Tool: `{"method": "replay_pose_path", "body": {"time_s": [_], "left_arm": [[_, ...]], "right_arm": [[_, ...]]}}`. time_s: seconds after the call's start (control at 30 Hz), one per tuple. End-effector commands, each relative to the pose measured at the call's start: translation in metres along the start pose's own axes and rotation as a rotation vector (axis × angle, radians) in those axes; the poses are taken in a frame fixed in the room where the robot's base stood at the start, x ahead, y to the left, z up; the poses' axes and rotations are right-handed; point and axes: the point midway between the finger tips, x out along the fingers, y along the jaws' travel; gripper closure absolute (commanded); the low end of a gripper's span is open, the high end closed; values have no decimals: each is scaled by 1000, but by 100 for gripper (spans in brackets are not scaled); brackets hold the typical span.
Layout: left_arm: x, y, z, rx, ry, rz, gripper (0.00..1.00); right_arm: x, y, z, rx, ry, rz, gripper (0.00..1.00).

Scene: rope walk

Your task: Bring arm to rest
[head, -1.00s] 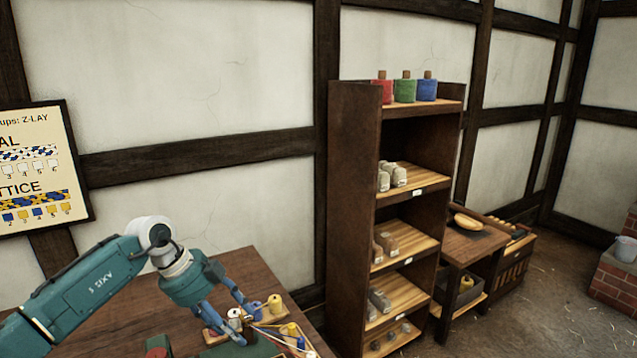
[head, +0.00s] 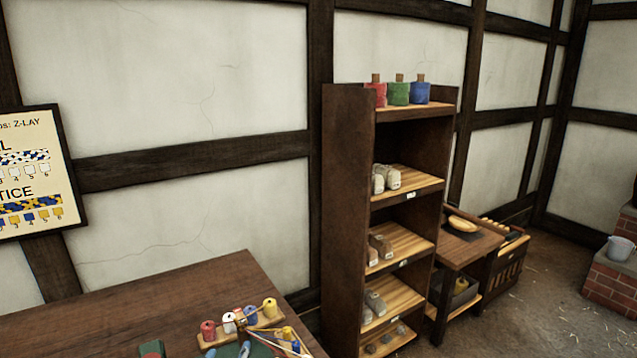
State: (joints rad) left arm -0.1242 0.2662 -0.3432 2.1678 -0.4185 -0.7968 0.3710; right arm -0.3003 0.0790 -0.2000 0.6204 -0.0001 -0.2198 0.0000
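Neither of my grippers shows in the head view, and no part of my arms can be made out with certainty. The wooden table (head: 150,300) at the lower left is in plain view. On it stands a wooden rack with red (head: 208,330), white (head: 229,322), blue (head: 251,316) and yellow (head: 270,308) spools. Strands run over a green piece near the table's front, cut off by the bottom edge of the picture.
A tall wooden shelf (head: 345,200) with red, green and blue jars (head: 398,93) on top stands right of the table. Beyond it are a low stand (head: 462,248) and a brick block with a bucket (head: 620,247). Floor (head: 560,300) is free at the right.

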Motion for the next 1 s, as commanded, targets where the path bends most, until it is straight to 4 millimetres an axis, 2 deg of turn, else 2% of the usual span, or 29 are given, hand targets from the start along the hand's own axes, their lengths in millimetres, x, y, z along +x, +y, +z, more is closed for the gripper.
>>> {"method": "replay_pose_path", "body": {"time_s": [0.03,0.1,0.2,0.3,0.4,0.7,0.8,1.0], "left_arm": [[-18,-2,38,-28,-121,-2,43],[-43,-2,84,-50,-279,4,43],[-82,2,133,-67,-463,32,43],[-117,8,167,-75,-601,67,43],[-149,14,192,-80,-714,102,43],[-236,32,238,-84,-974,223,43],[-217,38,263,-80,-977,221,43],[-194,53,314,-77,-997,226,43]], "right_arm": [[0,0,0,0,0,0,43],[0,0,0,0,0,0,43],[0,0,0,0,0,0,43],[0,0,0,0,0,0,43],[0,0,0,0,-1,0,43],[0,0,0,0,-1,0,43],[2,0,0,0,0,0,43],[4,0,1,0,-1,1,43]]}}
